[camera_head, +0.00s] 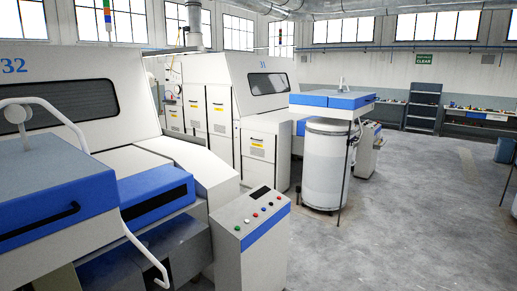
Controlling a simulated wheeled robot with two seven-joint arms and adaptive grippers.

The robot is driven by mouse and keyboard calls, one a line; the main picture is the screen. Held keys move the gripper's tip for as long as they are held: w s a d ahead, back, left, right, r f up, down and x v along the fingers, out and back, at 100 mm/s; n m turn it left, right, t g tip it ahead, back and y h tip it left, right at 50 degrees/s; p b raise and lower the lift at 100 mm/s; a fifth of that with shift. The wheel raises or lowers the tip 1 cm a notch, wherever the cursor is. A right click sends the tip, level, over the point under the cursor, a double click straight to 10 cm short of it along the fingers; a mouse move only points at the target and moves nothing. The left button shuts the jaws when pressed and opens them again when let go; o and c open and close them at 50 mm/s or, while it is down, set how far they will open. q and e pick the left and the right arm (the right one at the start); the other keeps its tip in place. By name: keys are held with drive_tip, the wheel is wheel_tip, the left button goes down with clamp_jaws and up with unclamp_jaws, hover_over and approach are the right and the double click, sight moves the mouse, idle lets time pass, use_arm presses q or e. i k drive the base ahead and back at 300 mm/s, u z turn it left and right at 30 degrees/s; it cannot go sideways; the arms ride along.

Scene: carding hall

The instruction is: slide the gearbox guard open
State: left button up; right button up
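No part is marked as the gearbox guard, so I cannot tell for certain which one it is. A blue cover (155,192) with a dark bar handle sits low on the front of the near white carding machine (60,60) marked 32. A second blue panel (60,200) with a black handle is on the near unit at the left edge. I cannot tell whether either cover is shut or partly slid. Neither of my grippers is in view.
A control pedestal (250,235) with several buttons stands right of the near machine. Machine 31 (235,90) is behind it. A white can (327,165) stands under a blue-topped unit (332,100). Grey floor (420,220) is open at right. A shelf (423,107) is at the back.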

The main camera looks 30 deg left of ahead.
sight(256, 144)
drive_tip(key=u, duration=0.15)
drive_tip(key=i, duration=6.6)
drive_tip(key=u, duration=2.4)
drive_tip(key=i, duration=3.25)
